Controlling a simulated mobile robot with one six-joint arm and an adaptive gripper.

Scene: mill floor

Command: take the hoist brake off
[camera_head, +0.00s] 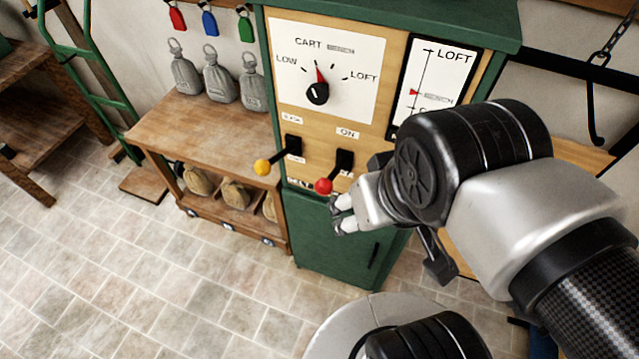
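The hoist control cabinet is green with a wooden face panel (270,115). Two levers come out of its lower face: one with a yellow knob (262,167) at the left and one with a red knob (324,186) at the right. An "ON" label sits above the red-knob lever; other lever labels are too small or partly hidden to read surely. Both levers slant down and out. My gripper (341,214) is just below and right of the red knob, its fingers pointing left. Whether it touches the knob or how far its fingers are apart, I cannot tell.
A dial (317,93) marked LOW, CART, LOFT and a LOFT gauge (430,85) are above the levers. A wooden bench (190,125) with grey weights (220,75) stands left, sacks (235,193) below. A hook (595,125) hangs at right. The tiled floor at left is clear.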

